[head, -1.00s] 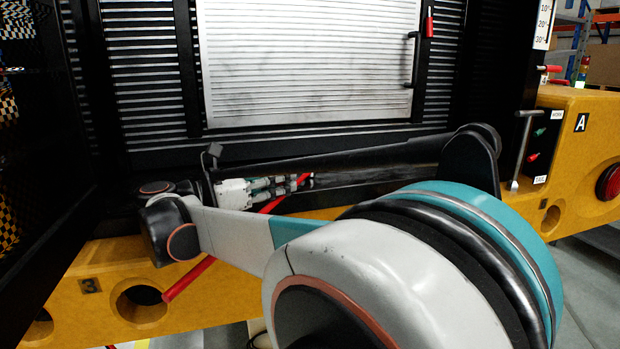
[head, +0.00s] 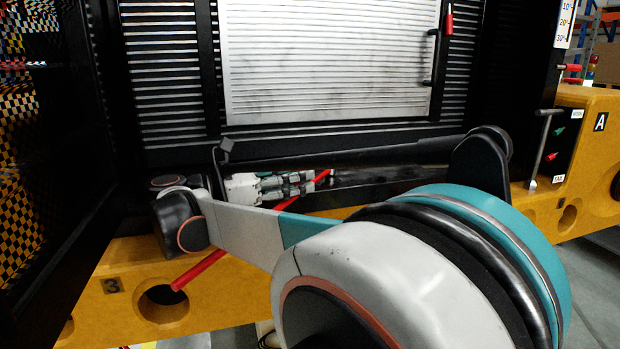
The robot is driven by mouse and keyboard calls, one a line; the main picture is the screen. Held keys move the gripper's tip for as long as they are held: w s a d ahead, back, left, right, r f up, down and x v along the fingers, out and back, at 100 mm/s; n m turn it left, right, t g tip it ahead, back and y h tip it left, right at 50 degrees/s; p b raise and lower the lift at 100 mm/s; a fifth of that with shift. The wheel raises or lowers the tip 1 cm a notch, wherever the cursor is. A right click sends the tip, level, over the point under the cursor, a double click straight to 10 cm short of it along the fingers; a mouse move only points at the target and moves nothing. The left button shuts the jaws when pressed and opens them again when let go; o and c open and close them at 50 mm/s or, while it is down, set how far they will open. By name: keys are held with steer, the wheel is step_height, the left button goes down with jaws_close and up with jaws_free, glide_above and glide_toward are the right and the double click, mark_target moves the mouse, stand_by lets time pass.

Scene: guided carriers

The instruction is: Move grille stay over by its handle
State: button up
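A long red rod (head: 203,270) slants up from a round hole in the yellow beam, passes behind my pale arm link, and shows again near my gripper. It looks like the grille stay, though I cannot be sure which part is its handle. My gripper (head: 312,184), with pale metallic fingers, points right at the rod's upper end (head: 324,175). The fingertips lie beside or over that end. They are small and dark there, so I cannot tell whether they grip it. The slatted light grille panel (head: 330,60) stands upright above, with a black handle on its right side.
My large white and teal arm joint covers the lower middle. A dark mesh panel (head: 45,150) stands close on the left. The yellow beam (head: 225,293) runs across below.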

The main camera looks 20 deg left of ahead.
steer(key=shift+w+d+f, duration=0.1)
steer(key=shift+w+d, duration=0.1)
steer(key=shift+w, duration=0.2)
step_height(320, 180, up, 10)
stand_by(0.3)
